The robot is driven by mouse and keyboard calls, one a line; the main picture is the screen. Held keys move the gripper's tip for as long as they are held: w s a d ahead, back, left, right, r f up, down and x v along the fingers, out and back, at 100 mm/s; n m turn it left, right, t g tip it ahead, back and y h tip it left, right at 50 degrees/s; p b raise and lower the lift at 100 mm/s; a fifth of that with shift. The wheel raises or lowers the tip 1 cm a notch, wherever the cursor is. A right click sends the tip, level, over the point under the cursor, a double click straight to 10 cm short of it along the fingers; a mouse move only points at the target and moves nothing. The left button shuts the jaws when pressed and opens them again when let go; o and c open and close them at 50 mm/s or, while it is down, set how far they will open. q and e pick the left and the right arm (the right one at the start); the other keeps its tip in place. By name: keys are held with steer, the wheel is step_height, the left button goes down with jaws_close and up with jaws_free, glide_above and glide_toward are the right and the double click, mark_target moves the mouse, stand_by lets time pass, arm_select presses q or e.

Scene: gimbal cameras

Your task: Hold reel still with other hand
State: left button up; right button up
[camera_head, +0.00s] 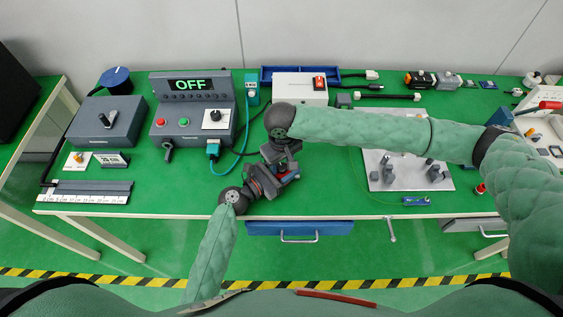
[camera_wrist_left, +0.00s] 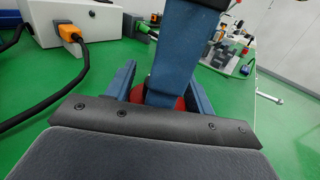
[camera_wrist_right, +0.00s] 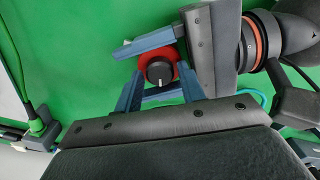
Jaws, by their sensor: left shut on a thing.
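A red round reel with a black knob (camera_wrist_right: 158,71) shows in the right wrist view, over the green table. My left gripper (camera_head: 274,177) reaches in from the front in the head view and is shut on the reel, one finger on each side. My right gripper (camera_head: 286,162) comes from the right above the same spot. In the right wrist view its blue fingers stand apart around the reel; I cannot tell whether they touch it. In the left wrist view a bit of red reel (camera_wrist_left: 180,103) shows behind my right gripper's blue finger, which hides most of it.
A grey console (camera_head: 190,105) reading OFF stands left of the grippers. A white box with a red switch (camera_head: 300,88) is behind them, with cables beside it. A light plate with grey fixtures (camera_head: 405,172) lies to the right. The table's front edge is close.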

mark_target(282, 166)
steer(key=shift+c, duration=0.2)
steer(key=c, duration=0.7)
steer(key=shift+o, duration=0.2)
steer(key=m, duration=0.3)
steer(key=shift+m, duration=0.9)
steer(key=o, duration=0.7)
steer(key=shift+r, duration=0.1)
step_height(282, 166, up, 12)
